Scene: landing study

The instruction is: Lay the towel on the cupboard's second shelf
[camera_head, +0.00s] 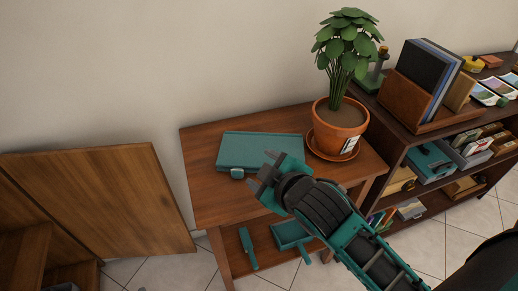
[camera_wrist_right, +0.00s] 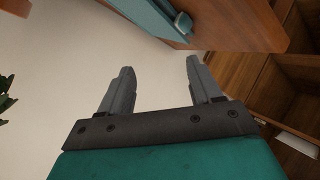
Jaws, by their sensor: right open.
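I see no thing that is clearly a towel. A flat teal slab (camera_head: 262,150) with a small rounded tab on its front edge lies on the small table; I cannot tell whether it is folded cloth or a case. My right gripper (camera_head: 262,171) is open, above the table's front part, close to the tab. In the wrist view my right gripper (camera_wrist_right: 160,68) has nothing between its fingers, and the slab (camera_wrist_right: 150,14) shows beyond them. A wooden cupboard (camera_head: 33,250) is cut off at the left, its door (camera_head: 115,195) open. Its second shelf cannot be made out. My left gripper is not in view.
The wooden table (camera_head: 205,195) also bears a potted plant (camera_head: 340,120) at its right. Teal tools (camera_head: 290,235) lie on its lower shelf. A full bookcase (camera_head: 410,135) stands at right. Tiled floor (camera_head: 175,268) shows between door and table.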

